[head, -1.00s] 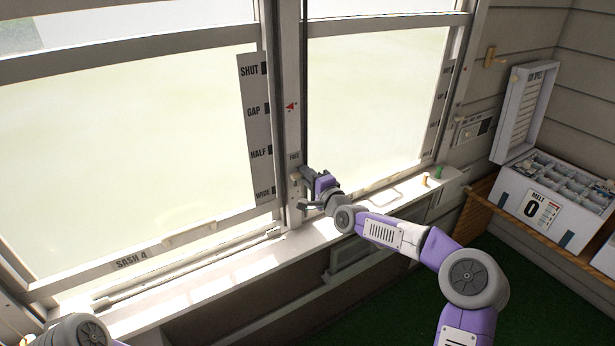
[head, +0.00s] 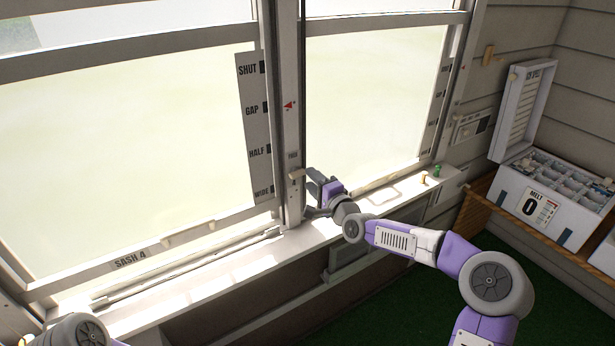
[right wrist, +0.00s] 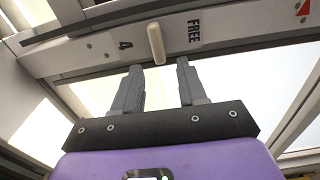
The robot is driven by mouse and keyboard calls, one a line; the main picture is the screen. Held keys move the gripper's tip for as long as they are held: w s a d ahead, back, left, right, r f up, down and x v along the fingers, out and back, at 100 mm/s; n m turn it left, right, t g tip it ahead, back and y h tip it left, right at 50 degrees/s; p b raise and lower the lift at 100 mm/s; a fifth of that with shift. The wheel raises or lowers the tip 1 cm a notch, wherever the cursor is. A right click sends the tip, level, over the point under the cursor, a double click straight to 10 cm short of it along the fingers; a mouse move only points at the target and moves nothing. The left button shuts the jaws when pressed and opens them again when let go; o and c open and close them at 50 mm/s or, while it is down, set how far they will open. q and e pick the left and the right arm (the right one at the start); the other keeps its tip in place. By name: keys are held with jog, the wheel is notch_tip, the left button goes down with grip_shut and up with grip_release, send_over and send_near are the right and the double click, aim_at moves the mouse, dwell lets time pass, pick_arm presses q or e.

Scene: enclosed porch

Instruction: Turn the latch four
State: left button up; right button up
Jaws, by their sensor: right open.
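The latch is a small cream bar (head: 297,174) on the pale window post (head: 290,130). In the right wrist view the latch (right wrist: 156,43) lies across the post, between a "4" and the word "FREE". My right gripper (head: 311,184) is just right of the post, open and empty. In the right wrist view its two fingertips (right wrist: 159,66) point at the post, either side of the latch's line, with the latch just beyond them and apart. My left gripper is out of view; only part of my left arm shows at bottom left.
Left of the post is the sash labelled SASH 4 (head: 130,262), with a SHUT-to-WIDE scale plate (head: 254,125). A red arrow (head: 289,105) is higher on the post. The sill (head: 215,285) runs below. A white compartment box (head: 545,210) stands on a shelf at right.

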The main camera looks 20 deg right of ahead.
jog(key=v, duration=0.3)
jog(key=shift+s, duration=0.35)
jog(key=s+a+f+n+g, duration=0.2)
jog(key=s+a+f+g, duration=0.15)
jog(key=f, duration=0.55)
jog(key=s+a+f+n+g+y, duration=0.15)
jog(key=s+a+f, duration=0.25)
jog(key=f, duration=0.5)
jog(key=s+a+f+n+g+h, duration=0.1)
jog(key=s+a+f+n+g, duration=0.2)
jog(key=f, duration=0.6)
jog(key=s+f+n+g, duration=0.2)
jog(key=s+f, duration=0.3)
jog(key=s, duration=0.4)
jog(key=s+a+f+n+g+h, duration=0.1)
jog(key=s+f+g, duration=0.3)
jog(key=s, duration=0.5)
jog(key=s+a+f+n+g, duration=0.1)
jog(key=s+f+n+g, duration=0.2)
jog(key=s+f, duration=0.3)
jog(key=s, duration=0.2)
jog(key=shift+s+f, duration=0.25)
jog(key=shift+s, duration=0.15)
